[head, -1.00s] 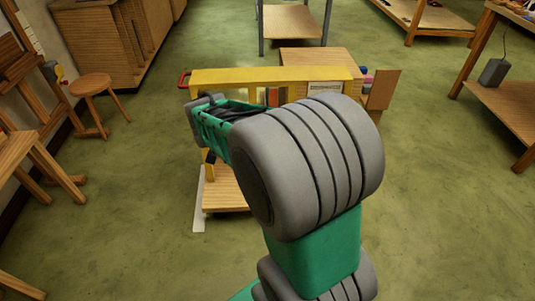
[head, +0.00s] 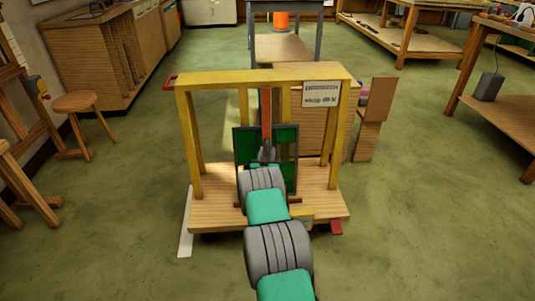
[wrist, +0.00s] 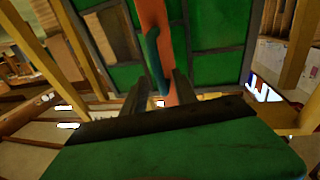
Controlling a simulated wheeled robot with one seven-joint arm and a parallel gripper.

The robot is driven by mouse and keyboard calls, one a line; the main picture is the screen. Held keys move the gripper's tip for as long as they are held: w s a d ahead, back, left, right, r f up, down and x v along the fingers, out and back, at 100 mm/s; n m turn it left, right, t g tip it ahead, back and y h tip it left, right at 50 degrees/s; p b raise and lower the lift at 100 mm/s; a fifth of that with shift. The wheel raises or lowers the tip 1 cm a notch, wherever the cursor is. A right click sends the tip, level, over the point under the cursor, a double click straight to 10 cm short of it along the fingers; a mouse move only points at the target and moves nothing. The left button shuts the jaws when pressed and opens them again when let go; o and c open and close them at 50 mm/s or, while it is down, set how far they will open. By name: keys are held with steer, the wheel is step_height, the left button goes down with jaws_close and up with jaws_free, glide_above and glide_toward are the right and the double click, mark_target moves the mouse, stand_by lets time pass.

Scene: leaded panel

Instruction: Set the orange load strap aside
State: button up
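The orange load strap (head: 265,112) hangs upright down the front of the green leaded panel (head: 285,140), which stands inside a yellow frame on a wooden cart. My gripper (head: 265,155) reaches in at the strap's lower part. In the wrist view, the two dark fingers (wrist: 160,85) stand apart, one on each side of the orange strap (wrist: 153,15). A dark teal curved piece (wrist: 153,60) lies along the strap between the fingertips. Whether the fingers touch the strap is unclear. My arm hides part of the panel's lower edge.
The yellow frame (head: 262,78) with a white label (head: 321,94) arches over the panel. Its posts rise from the cart's wooden deck (head: 215,205). A wooden box stands behind it. A stool (head: 88,104) stands left; a bench stands right. Green floor is open around the cart.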

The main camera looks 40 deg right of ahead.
steer(key=shift+x, duration=0.95)
jaws_close()
stand_by(0.6)
